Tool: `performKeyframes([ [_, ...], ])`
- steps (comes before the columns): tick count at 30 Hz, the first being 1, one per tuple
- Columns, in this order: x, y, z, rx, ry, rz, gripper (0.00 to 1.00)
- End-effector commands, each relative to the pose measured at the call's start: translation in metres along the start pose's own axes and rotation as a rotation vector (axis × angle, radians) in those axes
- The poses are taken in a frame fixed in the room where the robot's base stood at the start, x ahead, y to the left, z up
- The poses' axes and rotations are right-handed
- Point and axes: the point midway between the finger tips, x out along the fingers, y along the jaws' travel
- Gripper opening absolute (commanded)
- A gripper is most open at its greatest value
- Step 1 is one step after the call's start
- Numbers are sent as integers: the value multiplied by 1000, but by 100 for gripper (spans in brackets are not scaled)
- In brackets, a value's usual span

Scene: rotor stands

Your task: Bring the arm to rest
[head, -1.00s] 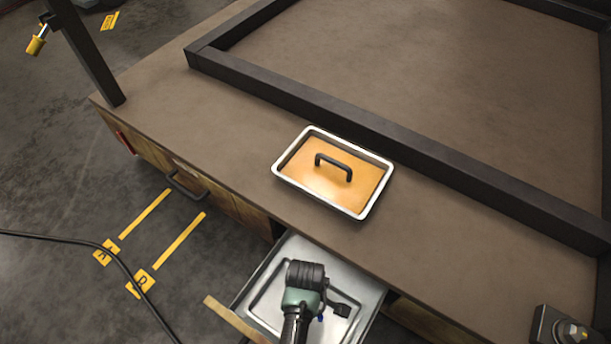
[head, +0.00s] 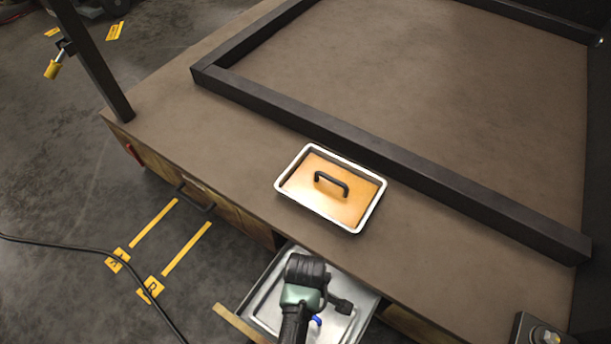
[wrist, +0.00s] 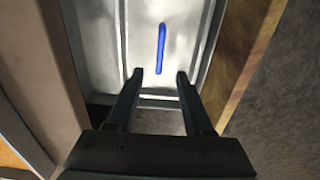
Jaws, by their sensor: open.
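My gripper (wrist: 160,73) is open in the wrist view, with two dark parallel fingers apart and nothing between them. It is above an open metal drawer (wrist: 98,35) that holds a thin blue bar (wrist: 161,48). The bar lies beyond the fingertips, apart from them as far as I can tell. In the head view my arm (head: 300,297) hangs over the open drawer (head: 262,285), hiding part of its inside. A bit of blue (head: 316,321) shows beside the arm there.
A white-rimmed tray (head: 373,211) with an orange panel and black handle (head: 331,181) stands on the brown bench (head: 235,172). A dark raised frame (head: 420,178) runs behind it. A dark post (head: 98,70) rises at the left. A cable (head: 120,265) crosses the floor.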

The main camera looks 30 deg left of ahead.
Motion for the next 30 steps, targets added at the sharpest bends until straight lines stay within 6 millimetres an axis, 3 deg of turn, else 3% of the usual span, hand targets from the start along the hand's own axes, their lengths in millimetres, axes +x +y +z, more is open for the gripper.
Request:
performKeyframes([
  [1, -11, 0, 0, 0, 0, 0, 52],
  [4, -20, 0, 0, 0, 0, -1, 52],
  [15, -23, 0, 0, 0, 0, -1, 52],
  [17, -27, 5, -1, 8, 4, 13, 52],
  [20, -46, 30, -4, 55, 31, 86, 52],
  [23, -85, 75, -9, 148, 88, 221, 52],
  [26, -141, 127, -12, 264, 173, 390, 52],
  [30, -231, 187, -9, 419, 316, 621, 52],
])
